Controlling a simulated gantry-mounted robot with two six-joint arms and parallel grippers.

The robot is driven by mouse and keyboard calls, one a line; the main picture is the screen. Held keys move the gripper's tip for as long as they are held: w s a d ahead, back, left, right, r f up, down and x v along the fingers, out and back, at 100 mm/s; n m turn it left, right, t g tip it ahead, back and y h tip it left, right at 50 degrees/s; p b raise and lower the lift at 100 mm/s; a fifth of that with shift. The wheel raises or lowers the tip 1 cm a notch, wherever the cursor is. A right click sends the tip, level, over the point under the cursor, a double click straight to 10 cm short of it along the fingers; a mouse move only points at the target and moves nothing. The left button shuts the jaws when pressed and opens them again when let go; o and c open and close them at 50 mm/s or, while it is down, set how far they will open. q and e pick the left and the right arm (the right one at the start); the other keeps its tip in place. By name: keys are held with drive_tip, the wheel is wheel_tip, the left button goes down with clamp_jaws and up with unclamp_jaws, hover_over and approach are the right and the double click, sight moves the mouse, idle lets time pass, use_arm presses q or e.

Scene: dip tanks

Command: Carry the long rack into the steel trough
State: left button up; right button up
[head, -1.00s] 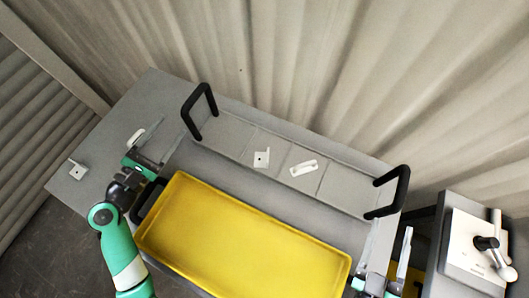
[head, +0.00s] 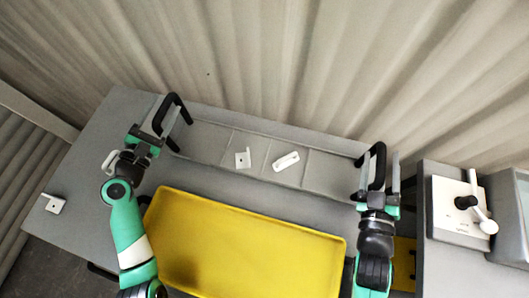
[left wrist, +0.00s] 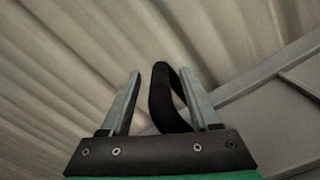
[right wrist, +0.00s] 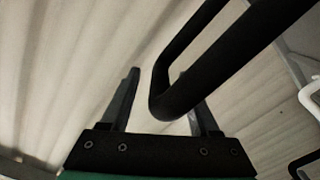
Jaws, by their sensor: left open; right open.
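The long rack (head: 213,139) is a grey, shallow, divided tray with an upright black handle at each end, lying along the back of the grey table. My left gripper (head: 166,121) is open at its left handle (head: 181,103); in the left wrist view the handle (left wrist: 160,98) stands between the fingers, nearer the right one. My right gripper (head: 379,178) is open at the right handle (head: 379,154); in the right wrist view this handle (right wrist: 205,75) passes between the fingers, close to the right one. I cannot make out a steel trough for certain.
A yellow tray (head: 240,245) lies in front of the rack. White pieces (head: 242,160) (head: 286,161) lie in the rack's area. A white switch box (head: 458,214) with a lever stands at right. Another white piece (head: 54,204) lies at the table's left.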

use_arm(q)
drive_tip(key=shift+w+d, duration=0.1)
drive_tip(key=shift+w, duration=0.15)
use_arm(e)
drive_tip(key=shift+w+d, duration=0.1)
drive_tip(key=shift+w, duration=0.15)
use_arm(q)
clamp_jaws()
use_arm(e)
clamp_jaws()
idle(0.8)
